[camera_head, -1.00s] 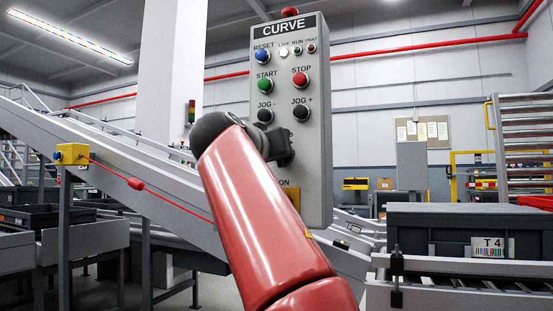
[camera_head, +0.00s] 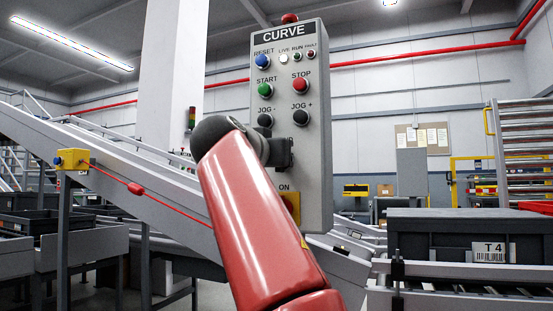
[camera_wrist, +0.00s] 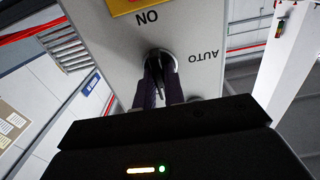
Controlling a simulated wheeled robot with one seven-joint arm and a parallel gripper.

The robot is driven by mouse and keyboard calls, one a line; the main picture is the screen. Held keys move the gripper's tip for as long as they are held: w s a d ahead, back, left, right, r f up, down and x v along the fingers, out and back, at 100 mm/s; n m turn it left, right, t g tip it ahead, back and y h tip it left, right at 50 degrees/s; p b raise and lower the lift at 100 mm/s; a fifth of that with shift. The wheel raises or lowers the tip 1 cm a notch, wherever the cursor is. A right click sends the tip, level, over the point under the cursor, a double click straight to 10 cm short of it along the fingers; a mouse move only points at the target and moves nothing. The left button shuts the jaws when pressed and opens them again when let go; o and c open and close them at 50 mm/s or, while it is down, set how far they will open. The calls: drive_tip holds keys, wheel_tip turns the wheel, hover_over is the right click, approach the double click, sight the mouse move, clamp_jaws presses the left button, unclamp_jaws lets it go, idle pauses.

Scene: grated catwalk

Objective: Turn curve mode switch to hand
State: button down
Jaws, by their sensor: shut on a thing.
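The grey CURVE control panel (camera_head: 318,150) stands upright in the head view. The curve mode switch (camera_wrist: 166,56) is a small round knob low on its face, seen in the wrist view with the lettering upside down. The AUTO label (camera_wrist: 206,55) is beside the knob; a HAND label is not readable. My gripper (camera_wrist: 160,82) is shut on the knob, its dark fingers either side of it. In the head view my gripper (camera_head: 281,154) is a dark block against the panel, and my red arm hides the switch. The knob's exact angle is hard to tell.
Above the gripper are the black JOG- button (camera_head: 265,120), JOG+ button (camera_head: 300,118), green START button (camera_head: 265,90) and red STOP button (camera_head: 300,85). A yellow plate (camera_head: 291,205) marked ON is close below. Conveyors flank the panel; a dark crate (camera_head: 440,238) is at right.

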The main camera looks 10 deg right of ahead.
drive_tip(key=c, duration=1.5)
unclamp_jaws()
drive_tip(key=b+v, duration=0.2)
drive_tip(key=v, duration=0.5)
drive_tip(key=shift+s+a, duration=0.25)
drive_tip(key=shift+s, duration=0.05)
